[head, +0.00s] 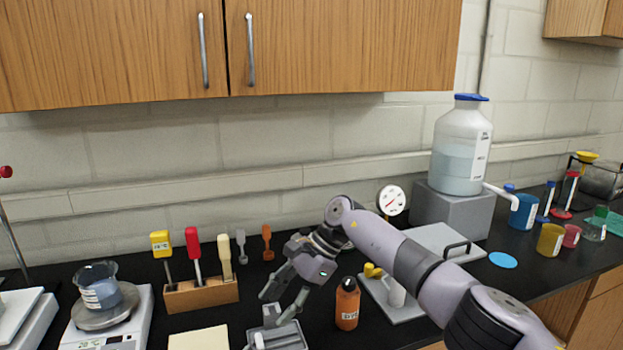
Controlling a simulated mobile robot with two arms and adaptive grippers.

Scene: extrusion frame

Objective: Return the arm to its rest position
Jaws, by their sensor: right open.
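My right arm comes in from the lower right and reaches to the middle of the bench. My right gripper (279,307) is open, its fingers pointing down and to the left. It holds nothing that I can see. The fingertips are over or just behind a small grey tray (290,338) at the bottom edge; I cannot tell whether they touch it. An orange bottle (347,303) stands just right of the gripper. My left gripper is not in view.
A wooden rack (201,296) with colored-handled tools stands left of the gripper. A balance (130,325) carries a beaker (98,285). A large jug (461,148) stands on a grey block (449,214) behind my arm. Colored cups fill the right side. Wooden cabinets (340,45) hang above.

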